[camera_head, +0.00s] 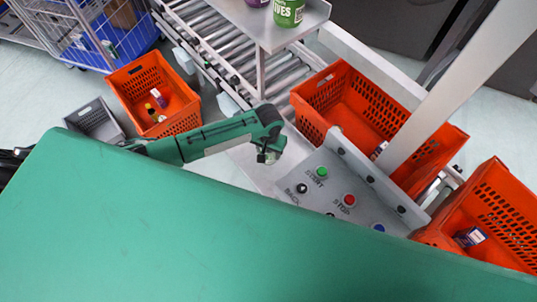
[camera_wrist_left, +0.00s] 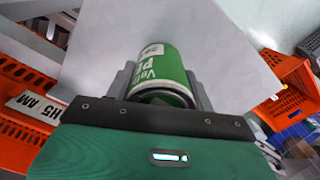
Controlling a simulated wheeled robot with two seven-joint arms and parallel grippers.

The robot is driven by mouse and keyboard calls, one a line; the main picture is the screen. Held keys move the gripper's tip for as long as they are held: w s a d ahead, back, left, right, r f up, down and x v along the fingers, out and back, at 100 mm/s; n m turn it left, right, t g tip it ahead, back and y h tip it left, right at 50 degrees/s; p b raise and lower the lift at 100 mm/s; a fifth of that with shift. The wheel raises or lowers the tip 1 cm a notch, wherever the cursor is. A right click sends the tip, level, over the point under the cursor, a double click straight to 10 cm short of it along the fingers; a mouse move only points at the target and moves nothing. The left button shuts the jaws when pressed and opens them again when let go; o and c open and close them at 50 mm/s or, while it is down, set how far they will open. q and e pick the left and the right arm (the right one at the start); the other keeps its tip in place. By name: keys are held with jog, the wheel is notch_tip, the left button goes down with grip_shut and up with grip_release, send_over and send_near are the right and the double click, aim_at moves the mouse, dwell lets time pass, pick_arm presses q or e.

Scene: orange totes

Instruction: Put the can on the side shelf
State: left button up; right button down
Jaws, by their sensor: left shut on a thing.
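The green can (camera_wrist_left: 165,72) with white lettering is between the two grey fingers of my left gripper (camera_wrist_left: 163,84), which is shut on it. The can covers the gap between the fingertips. In the head view my left gripper (camera_head: 267,155) is near the middle, at the end of the green arm; I cannot make out the held can there. A pale grey flat surface (camera_wrist_left: 95,45) lies behind the can in the wrist view; contact cannot be told. A grey shelf (camera_head: 265,32) at the top of the head view carries another green can (camera_head: 288,12) and a purple can (camera_head: 257,2). My right gripper is not in view.
A roller conveyor (camera_head: 205,35) runs behind the gripper. An orange tote (camera_head: 325,90) stands right of it, another (camera_head: 180,125) left with small items, and a third (camera_head: 505,205) at far right. A grey button panel (camera_head: 325,200) is close by, below right.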

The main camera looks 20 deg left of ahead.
pick_arm(q)
jog(key=shift+w+f, duration=0.1)
jog(key=shift+f, duration=0.4)
jog(key=shift+r, duration=0.1)
jog(key=o, duration=1.2)
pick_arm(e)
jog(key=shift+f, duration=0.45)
